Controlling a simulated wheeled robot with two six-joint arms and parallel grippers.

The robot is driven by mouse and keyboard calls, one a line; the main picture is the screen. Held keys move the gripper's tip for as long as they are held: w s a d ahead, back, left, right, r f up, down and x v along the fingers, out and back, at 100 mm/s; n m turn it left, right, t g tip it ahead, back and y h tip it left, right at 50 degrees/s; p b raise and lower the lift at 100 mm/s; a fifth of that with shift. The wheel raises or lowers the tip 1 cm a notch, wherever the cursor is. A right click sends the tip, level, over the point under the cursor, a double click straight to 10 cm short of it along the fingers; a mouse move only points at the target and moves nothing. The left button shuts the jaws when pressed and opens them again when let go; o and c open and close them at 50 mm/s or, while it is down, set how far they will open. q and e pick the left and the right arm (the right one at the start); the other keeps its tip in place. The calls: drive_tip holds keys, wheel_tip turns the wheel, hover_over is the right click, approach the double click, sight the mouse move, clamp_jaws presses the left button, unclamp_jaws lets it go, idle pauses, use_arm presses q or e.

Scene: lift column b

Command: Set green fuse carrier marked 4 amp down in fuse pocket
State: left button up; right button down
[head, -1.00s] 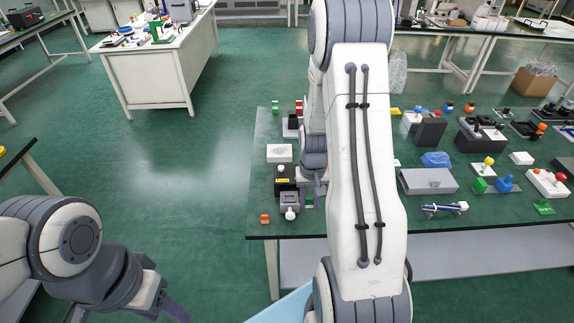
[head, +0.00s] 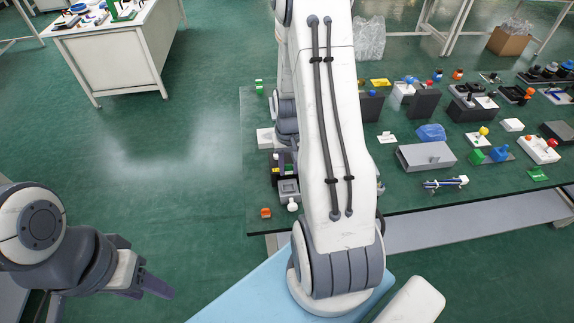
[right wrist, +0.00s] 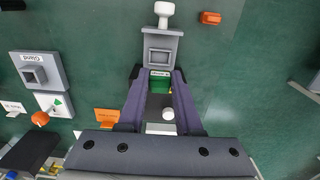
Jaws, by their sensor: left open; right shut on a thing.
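My right gripper (right wrist: 160,98) points down over the left end of the green table and is shut on the green fuse carrier (right wrist: 160,85), which shows between its fingers with a pale label strip on its far edge. Just beyond the fingertips is a grey block with a square recess (right wrist: 162,56), which looks like the fuse pocket; it also shows in the head view (head: 289,187). The carrier appears beside this recess, not in it; their height gap I cannot tell. My left gripper (head: 157,288) is open and empty, off the table.
A white knob (right wrist: 164,9) stands at the block's far side, with an orange piece (right wrist: 210,18) to its right. Another grey block (right wrist: 38,72) is at left. A grey box (head: 425,156) and several fixtures fill the table's right part. Floor left of the table is clear.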

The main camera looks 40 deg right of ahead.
sight(289, 170)
drive_tip(key=shift+f+b, duration=2.1)
drive_tip(key=shift+f, duration=0.8)
drive_tip(key=shift+s+p, duration=0.1)
drive_tip(key=shift+p, duration=0.25)
drive_tip(key=shift+f+b, duration=0.65)
drive_tip(key=shift+f, duration=0.2)
drive_tip(key=c, duration=0.5)
unclamp_jaws()
drive_tip(key=shift+r, duration=0.1)
wheel_tip(289, 170, up, 10)
drive_tip(key=shift+r, duration=0.2)
